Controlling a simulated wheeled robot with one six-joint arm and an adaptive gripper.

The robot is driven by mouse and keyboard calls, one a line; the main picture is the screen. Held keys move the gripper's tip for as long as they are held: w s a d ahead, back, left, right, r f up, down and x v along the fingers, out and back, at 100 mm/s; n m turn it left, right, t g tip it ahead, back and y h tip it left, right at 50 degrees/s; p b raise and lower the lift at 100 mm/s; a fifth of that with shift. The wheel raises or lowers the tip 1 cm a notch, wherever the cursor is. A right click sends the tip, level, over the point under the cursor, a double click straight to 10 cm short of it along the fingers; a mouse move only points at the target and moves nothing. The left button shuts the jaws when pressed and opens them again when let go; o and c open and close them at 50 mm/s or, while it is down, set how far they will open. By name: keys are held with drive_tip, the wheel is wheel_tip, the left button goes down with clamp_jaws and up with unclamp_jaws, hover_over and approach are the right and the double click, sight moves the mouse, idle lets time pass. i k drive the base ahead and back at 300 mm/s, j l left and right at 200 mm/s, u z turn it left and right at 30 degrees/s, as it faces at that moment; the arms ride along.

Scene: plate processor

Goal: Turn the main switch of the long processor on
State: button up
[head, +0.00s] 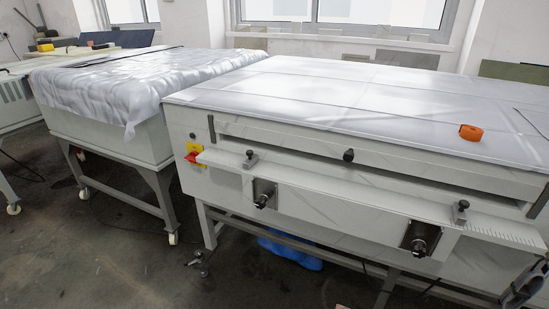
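The long processor (330,205) is a white machine with a flat top, standing from the centre to the right. Its main switch (192,155) is a red knob on a yellow plate at the left end of the front face. The switch is small in the picture, and I cannot tell its exact setting. My gripper (514,294) shows partly at the bottom right corner, dark, in front of the machine's right part and far from the switch. Its fingers are too small and cut off to tell whether they are open.
A feed shelf with black clamp knobs (250,159) sticks out along the front. An orange tape measure (470,132) lies on top. A sheet-covered wheeled table (110,135) stands at the left. A blue bundle (290,248) lies underneath. The floor (90,255) at front left is mostly clear.

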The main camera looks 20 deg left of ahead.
sight(191, 157)
drive_tip(key=u, duration=1.7)
drive_tip(key=i+l, duration=0.1)
drive_tip(key=i, duration=0.35)
drive_tip(key=i+l+u, duration=0.1)
drive_tip(key=i, duration=0.4)
